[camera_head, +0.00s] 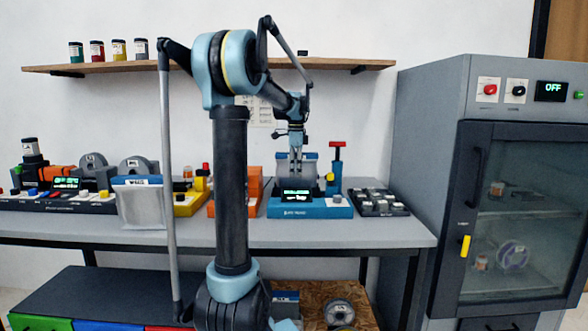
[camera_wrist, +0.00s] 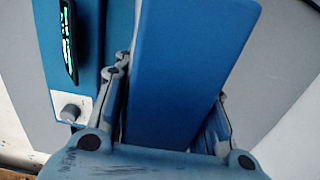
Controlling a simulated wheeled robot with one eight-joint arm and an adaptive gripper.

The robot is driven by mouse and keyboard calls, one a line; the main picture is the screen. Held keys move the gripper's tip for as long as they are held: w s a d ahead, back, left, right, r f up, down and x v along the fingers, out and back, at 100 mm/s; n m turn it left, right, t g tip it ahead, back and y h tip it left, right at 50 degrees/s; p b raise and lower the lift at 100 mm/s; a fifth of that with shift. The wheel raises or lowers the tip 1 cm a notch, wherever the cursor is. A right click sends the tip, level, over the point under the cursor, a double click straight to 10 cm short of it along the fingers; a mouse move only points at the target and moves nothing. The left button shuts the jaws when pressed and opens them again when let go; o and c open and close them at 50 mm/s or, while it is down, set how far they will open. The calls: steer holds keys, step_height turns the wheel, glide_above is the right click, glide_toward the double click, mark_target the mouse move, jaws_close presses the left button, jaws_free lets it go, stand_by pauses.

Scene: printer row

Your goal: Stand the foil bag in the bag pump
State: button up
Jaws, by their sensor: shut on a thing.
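My gripper (camera_head: 296,136) points down above the blue bag pump (camera_head: 286,210) on the bench and is shut on a grey bag with a blue top, taken as the foil bag (camera_head: 296,170). In the wrist view the fingers close on both sides of its broad blue face (camera_wrist: 185,70). The bag hangs upright behind the pump's lit display. Its lower edge is hidden, so I cannot tell whether it rests in the pump. The pump has a knob and a red T-handle (camera_head: 337,145) at its right.
Another grey bag with a blue top (camera_head: 142,207) stands at the bench's left front. Orange bins (camera_head: 249,184) are left of the pump, a dark tray of small parts (camera_head: 379,203) right. A shelf (camera_head: 345,64) runs above; a grey cabinet (camera_head: 427,130) stands right.

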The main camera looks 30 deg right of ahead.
steer(key=shift+f, duration=0.1)
steer(key=o, duration=1)
step_height(320, 180, up, 12)
steer(key=shift+w+f, duration=0.1)
stand_by(0.6)
